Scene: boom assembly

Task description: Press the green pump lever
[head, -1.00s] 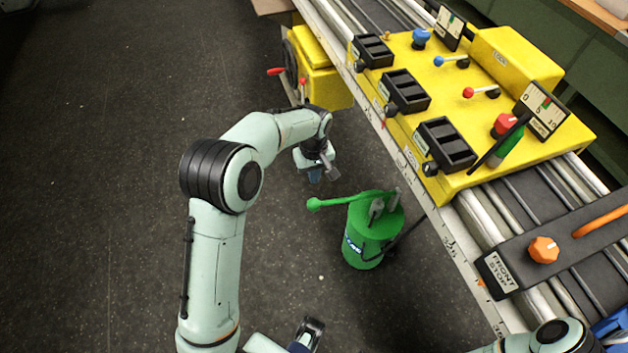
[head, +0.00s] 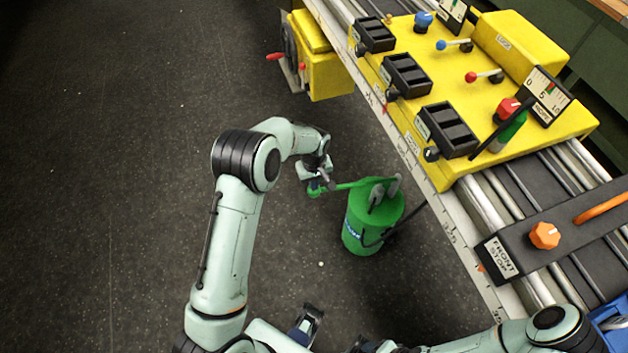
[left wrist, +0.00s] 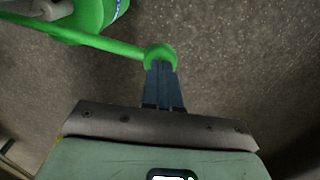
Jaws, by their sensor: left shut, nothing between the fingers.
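The green pump (head: 372,224) stands on the dark floor beside the conveyor. Its green lever (head: 350,185) sticks out to the left, close to level, and ends in a round knob. My left gripper (head: 322,185) is at the knob end and partly hides it. In the left wrist view, the shut, empty fingers (left wrist: 162,85) overlap the edge of the knob (left wrist: 160,56); I cannot tell whether they touch it. The lever (left wrist: 90,38) runs up-left to the pump body there. My right gripper (head: 306,324) is low in the head view, its jaws unclear.
The conveyor's pale side rail (head: 425,180) runs close to the right of the pump. A yellow control panel (head: 475,100) sits on it. A yellow box (head: 325,75) with a red-handled crank stands beyond my left gripper. The floor on the left is clear.

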